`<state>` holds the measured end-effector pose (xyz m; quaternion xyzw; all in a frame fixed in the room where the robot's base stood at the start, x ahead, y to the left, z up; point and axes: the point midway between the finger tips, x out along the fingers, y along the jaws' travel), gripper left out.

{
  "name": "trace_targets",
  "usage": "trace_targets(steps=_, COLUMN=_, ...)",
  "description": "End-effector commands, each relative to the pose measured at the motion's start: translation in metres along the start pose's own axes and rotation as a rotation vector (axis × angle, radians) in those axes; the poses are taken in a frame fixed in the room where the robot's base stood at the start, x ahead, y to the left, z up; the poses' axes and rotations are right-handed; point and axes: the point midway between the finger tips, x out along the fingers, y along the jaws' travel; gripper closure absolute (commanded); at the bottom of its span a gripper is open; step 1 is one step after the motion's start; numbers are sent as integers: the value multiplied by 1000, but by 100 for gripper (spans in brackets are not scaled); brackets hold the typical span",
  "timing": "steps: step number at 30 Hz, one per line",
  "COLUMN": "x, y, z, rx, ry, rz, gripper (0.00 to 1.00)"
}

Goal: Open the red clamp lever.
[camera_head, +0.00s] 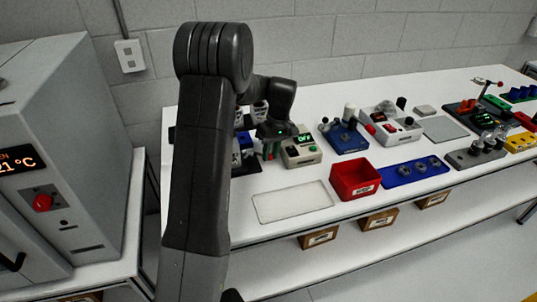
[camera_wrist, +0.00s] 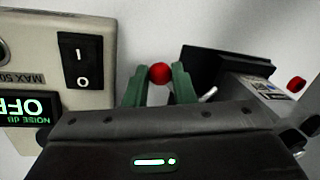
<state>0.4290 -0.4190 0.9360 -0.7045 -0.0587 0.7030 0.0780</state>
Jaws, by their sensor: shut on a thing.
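In the wrist view a round red knob (camera_wrist: 160,73), seemingly the end of the red clamp lever, sits between the green fingertips of my gripper (camera_wrist: 160,78). The fingers are shut on it. The lever's shaft and pivot are hidden behind the gripper body. A dark fixture (camera_wrist: 212,68) with a grey part and a red-tipped piece (camera_wrist: 297,84) stands just right of the fingers. In the head view my gripper (camera_head: 269,150) is low over the table's left end, and my arm hides much of the fixture there.
A beige box (camera_head: 301,150) with a green display stands close beside my gripper; its rocker switch (camera_wrist: 82,62) shows in the wrist view. A white tray (camera_head: 292,202), a red bin (camera_head: 355,182) and a blue device (camera_head: 344,139) are nearby. Several more devices stand farther right.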

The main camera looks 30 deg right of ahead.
Motion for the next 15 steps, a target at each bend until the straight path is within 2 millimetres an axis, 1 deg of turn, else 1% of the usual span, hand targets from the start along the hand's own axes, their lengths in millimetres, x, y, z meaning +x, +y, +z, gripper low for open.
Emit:
trace_targets(steps=6, x=-2, y=5, z=-4, rx=-75, ry=-13, rz=2, gripper=100)
trace_targets(steps=15, x=-2, y=6, z=-6, rx=-106, ry=-19, rz=3, gripper=100)
